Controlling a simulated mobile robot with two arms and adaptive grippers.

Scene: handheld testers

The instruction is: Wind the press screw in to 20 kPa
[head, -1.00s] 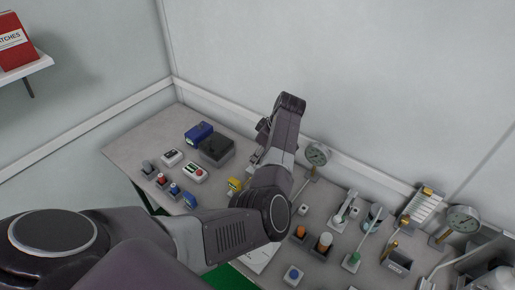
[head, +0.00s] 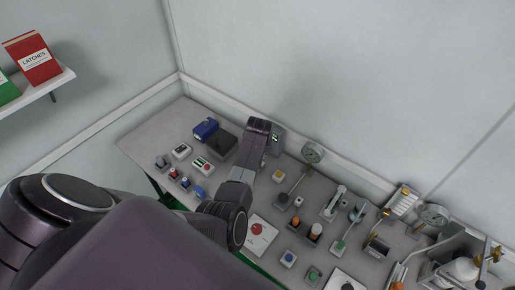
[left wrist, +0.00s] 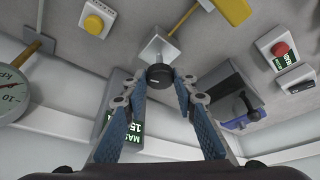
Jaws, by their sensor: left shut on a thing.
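In the left wrist view a round black knob (left wrist: 159,77) sits on a short metal shaft from a pale square block (left wrist: 158,48); it looks like the press screw. My left gripper (left wrist: 164,82) is shut on the knob, one blue-padded finger on each side. A round kPa dial gauge (left wrist: 12,88) is cut off at the left edge. In the head view my left arm (head: 238,190) hides the knob and fingertips; the display (head: 277,138) shows beside it.
In the head view, the gauge (head: 312,152) stands right of my arm. A blue device (head: 205,129) and dark box (head: 222,144) stand left of it. Several buttons, levers and fittings fill the bench's right half.

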